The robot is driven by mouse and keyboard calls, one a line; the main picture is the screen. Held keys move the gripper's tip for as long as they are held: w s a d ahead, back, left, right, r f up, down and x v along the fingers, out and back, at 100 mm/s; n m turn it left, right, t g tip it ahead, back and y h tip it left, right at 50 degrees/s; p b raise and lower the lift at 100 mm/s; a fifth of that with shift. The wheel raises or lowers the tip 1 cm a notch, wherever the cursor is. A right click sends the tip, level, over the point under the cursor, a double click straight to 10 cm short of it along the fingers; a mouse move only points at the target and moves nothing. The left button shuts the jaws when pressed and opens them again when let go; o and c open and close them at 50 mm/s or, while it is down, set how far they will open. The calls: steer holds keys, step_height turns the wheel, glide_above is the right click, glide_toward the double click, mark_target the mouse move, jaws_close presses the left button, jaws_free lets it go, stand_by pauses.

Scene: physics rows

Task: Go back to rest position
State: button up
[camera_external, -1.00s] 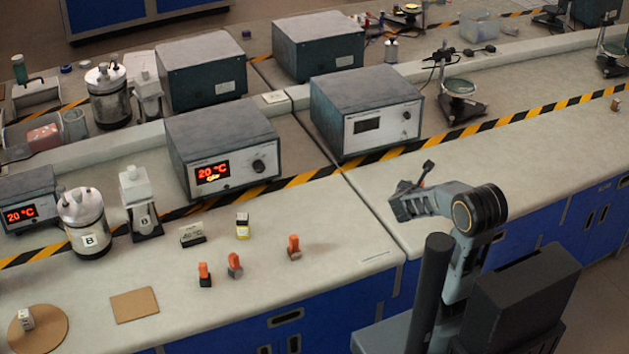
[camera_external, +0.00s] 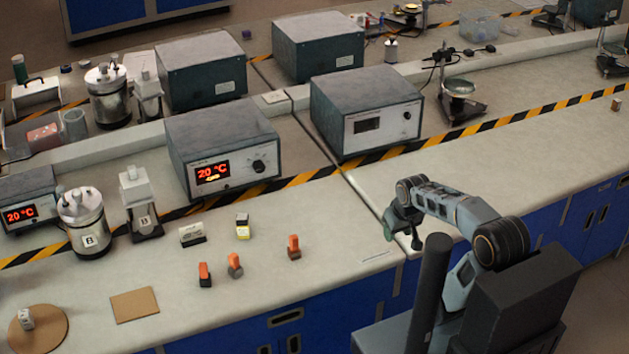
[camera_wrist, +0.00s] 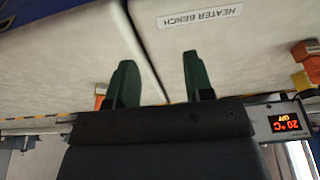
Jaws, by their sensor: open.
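My gripper (camera_external: 403,228) hangs at the end of my arm over the front edge of the bench (camera_external: 340,250), right of the gap between the two bench sections. In the wrist view my gripper (camera_wrist: 158,75) shows two green fingers spread apart with nothing between them. No object is held. The wrist picture is upside down, with the "HEATER BENCH" label (camera_wrist: 200,16) beyond the fingers.
Several orange-topped blocks (camera_external: 294,247) stand on the bench left of my gripper. A yellow-and-white block (camera_external: 243,227) and a heater box reading 20 °C (camera_external: 222,150) are behind them. A cardboard square (camera_external: 135,305) lies front left. The right bench's near surface is mostly clear.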

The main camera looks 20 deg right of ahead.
step_height(320, 180, up, 13)
steer(key=p, duration=1.2)
steer(key=shift+a+n, duration=0.3)
steer(key=shift+a, duration=0.15)
steer(key=shift+s, duration=0.1)
